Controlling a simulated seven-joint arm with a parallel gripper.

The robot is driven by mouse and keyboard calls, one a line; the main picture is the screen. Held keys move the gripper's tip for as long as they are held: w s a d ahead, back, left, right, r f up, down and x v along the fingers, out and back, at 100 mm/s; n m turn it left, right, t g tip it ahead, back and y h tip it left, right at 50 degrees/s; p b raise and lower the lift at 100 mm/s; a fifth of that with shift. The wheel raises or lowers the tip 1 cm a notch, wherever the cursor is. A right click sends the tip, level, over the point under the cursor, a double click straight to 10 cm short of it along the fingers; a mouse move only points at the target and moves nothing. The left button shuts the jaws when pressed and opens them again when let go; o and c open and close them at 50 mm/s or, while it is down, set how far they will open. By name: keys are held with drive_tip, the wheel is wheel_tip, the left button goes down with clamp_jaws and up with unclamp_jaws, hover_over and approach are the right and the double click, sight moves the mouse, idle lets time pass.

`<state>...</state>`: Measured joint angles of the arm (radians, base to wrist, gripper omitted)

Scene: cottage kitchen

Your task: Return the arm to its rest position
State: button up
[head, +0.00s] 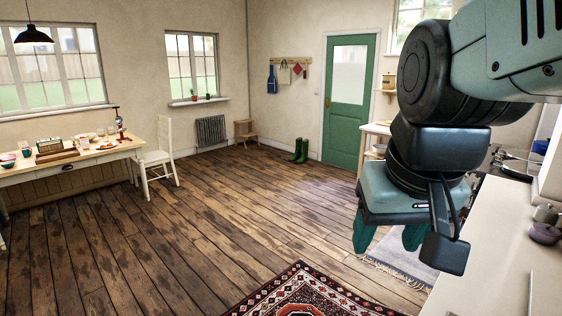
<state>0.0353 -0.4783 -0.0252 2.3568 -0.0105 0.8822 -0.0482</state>
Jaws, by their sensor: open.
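My arm comes in from the upper right of the head view. My gripper (388,238) hangs from it, pointing down, at the right of the picture. Its two teal fingers stand apart, with nothing seen between them. The right finger is partly hidden behind a dark block on the wrist. The gripper is in the air, left of the pale counter, with the floor and a grey rug behind it.
The pale counter (490,262) runs along the right edge, with small dark pots (545,233) on it. A wooden table (88,158) with dishes and a white chair (156,160) stand at the left. A patterned rug (310,296) lies in front. The middle floor is clear. A green door (350,125) is behind.

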drive_tip(key=s+a+t, duration=0.1)
drive_tip(key=s+a, duration=0.1)
drive_tip(key=s, duration=0.4)
drive_tip(key=shift+a+r+n, duration=0.15)
drive_tip(key=shift+n, duration=0.15)
idle(0.4)
